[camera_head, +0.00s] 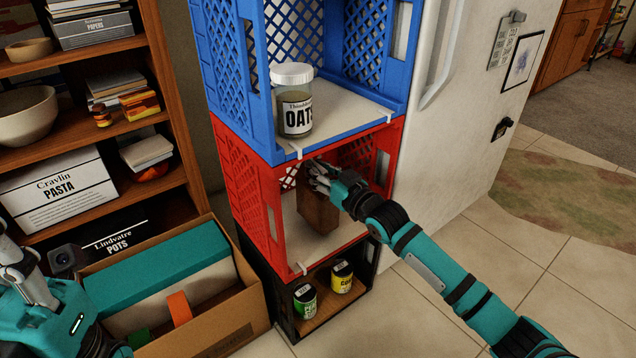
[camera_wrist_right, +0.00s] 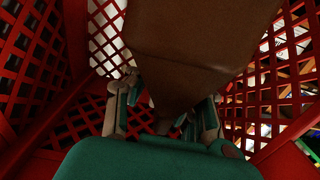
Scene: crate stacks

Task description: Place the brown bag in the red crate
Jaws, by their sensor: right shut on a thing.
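The red crate (camera_head: 262,208) is the middle one of a stack, with its open side facing me and a pale board as its floor. The brown bag (camera_head: 318,212) is upright inside the crate opening, at or just above the floor; I cannot tell whether it touches. My right gripper (camera_head: 318,176) is inside the crate, shut on the top of the bag. In the right wrist view the bag (camera_wrist_right: 190,50) fills the upper middle, between the fingers (camera_wrist_right: 165,125), with red lattice walls around. My left gripper (camera_head: 22,262) is at the left edge, away from the crate; its fingertips are unclear.
A blue crate (camera_head: 235,85) above holds an oats jar (camera_head: 293,105). A black crate (camera_head: 290,325) below holds two small jars. A cardboard box (camera_head: 240,318) stands at left, before a wooden shelf (camera_head: 165,60). A white fridge (camera_head: 450,130) stands right of the stack.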

